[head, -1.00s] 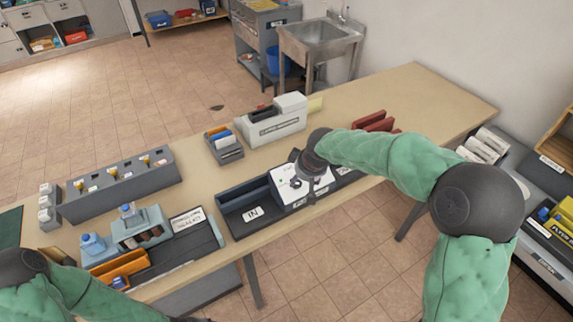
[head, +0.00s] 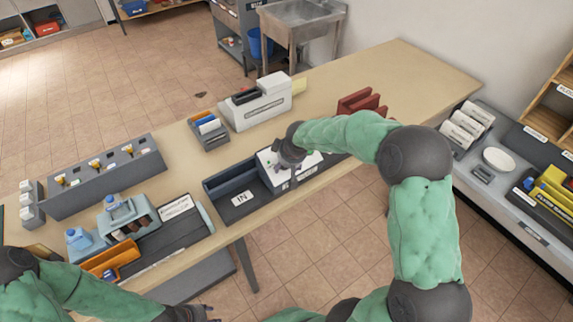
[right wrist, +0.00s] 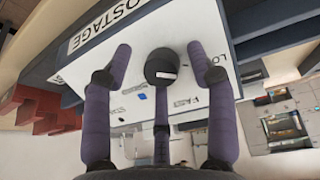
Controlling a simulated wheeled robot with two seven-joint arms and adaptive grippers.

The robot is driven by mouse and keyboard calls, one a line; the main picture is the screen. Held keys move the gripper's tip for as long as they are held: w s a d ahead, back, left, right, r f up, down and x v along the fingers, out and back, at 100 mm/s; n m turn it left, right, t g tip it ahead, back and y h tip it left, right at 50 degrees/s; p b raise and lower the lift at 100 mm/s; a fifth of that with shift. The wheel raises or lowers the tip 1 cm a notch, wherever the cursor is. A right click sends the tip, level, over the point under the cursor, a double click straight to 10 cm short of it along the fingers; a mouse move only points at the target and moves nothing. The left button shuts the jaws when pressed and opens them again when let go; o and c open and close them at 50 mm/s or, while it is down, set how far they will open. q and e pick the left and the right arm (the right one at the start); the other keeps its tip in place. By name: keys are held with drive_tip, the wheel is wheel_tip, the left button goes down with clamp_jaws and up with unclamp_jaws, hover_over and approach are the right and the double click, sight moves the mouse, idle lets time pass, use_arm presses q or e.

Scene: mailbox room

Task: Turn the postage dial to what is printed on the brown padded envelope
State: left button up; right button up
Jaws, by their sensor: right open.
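The white postage panel (head: 311,160) slopes on a dark box at the table's front edge, partly hidden by my right gripper (head: 286,160). In the right wrist view, the panel (right wrist: 140,88) carries the word POSTAGE and smaller labels, too small to read surely. A dark round dial knob (right wrist: 163,67) with a pale mark stands on it. My right gripper (right wrist: 159,58) is open, one finger on each side of the knob; contact cannot be seen. My left gripper (head: 198,313) is low at the bottom edge, its jaws unclear. I cannot make out the brown padded envelope.
The dark IN tray (head: 232,207) adjoins the postage box. A white machine (head: 257,106) and reddish-brown upright holders (head: 361,103) stand behind. A grey stamp rack (head: 105,178) and an orange tray (head: 111,262) are at left. The table's far right is clear.

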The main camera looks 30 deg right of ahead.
drive_tip(key=shift+f, duration=0.1)
drive_tip(key=c, duration=1.1)
